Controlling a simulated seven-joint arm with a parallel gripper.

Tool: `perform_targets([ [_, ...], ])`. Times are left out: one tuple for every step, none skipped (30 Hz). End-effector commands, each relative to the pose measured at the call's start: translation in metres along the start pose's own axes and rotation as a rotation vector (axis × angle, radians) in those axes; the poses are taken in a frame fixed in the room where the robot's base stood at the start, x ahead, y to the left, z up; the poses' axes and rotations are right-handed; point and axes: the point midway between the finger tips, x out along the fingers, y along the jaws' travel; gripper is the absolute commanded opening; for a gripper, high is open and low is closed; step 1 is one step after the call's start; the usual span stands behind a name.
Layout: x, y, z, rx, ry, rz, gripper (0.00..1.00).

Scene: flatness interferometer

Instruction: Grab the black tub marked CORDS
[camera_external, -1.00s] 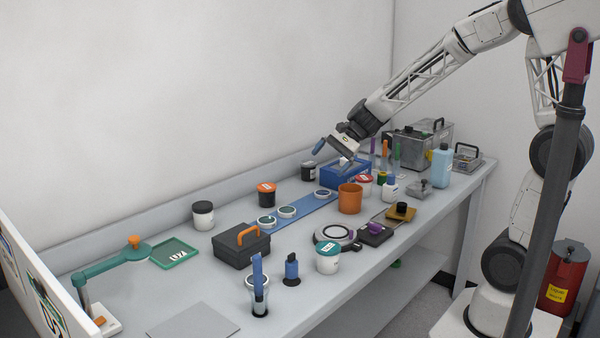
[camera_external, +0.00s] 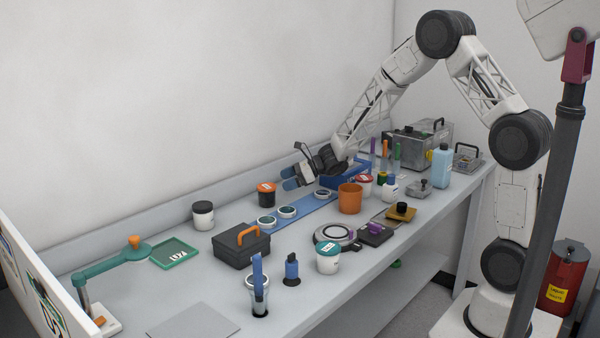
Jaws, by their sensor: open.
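My gripper (camera_external: 290,179) has blue fingertips and is open, low over the back of the bench near the rear wall, pointing left. A small black tub with a pale label stood at this spot in the earlier picture; it is now hidden behind my gripper. A black tub with an orange lid (camera_external: 266,194) stands to the left of my fingertips, apart from them. Lettering on these tubs is too small to read, so I cannot tell which is marked CORDS.
A blue strip with several round optics (camera_external: 287,212) lies in front of my gripper. An orange cup (camera_external: 350,198) and a black case with an orange handle (camera_external: 241,247) stand nearer. Bare bench (camera_external: 170,285) shows at front left.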

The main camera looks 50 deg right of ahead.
Motion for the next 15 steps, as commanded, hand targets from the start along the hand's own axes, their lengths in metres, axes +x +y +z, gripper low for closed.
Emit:
perform_targets([
  [0.0007, -0.0012, -0.0007, 0.005, -0.001, -0.003, 0.99],
  [0.0008, -0.0015, -0.0007, 0.006, -0.002, -0.003, 0.99],
  [0.0008, -0.0015, -0.0007, 0.006, -0.002, -0.004, 0.99],
  [0.0008, -0.0015, -0.0006, 0.006, -0.002, -0.003, 0.99],
  [0.0007, -0.0014, -0.0006, 0.006, -0.002, -0.003, 0.99],
  [0.0006, -0.0013, -0.0005, 0.005, -0.002, -0.003, 0.99],
  [0.0006, -0.0013, -0.0005, 0.005, -0.002, -0.003, 0.99],
  [0.0006, -0.0012, -0.0005, 0.005, -0.002, -0.003, 0.99],
  [0.0007, -0.0012, -0.0005, 0.005, -0.002, -0.003, 0.99],
  [0.0009, -0.0011, -0.0005, 0.005, -0.001, -0.003, 0.99],
  [0.0015, -0.0011, -0.0005, 0.004, -0.001, -0.002, 0.99],
  [0.0028, -0.0011, -0.0005, 0.004, -0.001, -0.002, 0.99],
  [0.0042, -0.0011, -0.0006, 0.004, -0.001, -0.002, 0.99],
  [0.006, -0.0012, -0.0006, 0.004, -0.001, -0.002, 0.99],
  [0.0088, -0.0012, -0.0007, 0.004, -0.001, -0.002, 0.99],
])
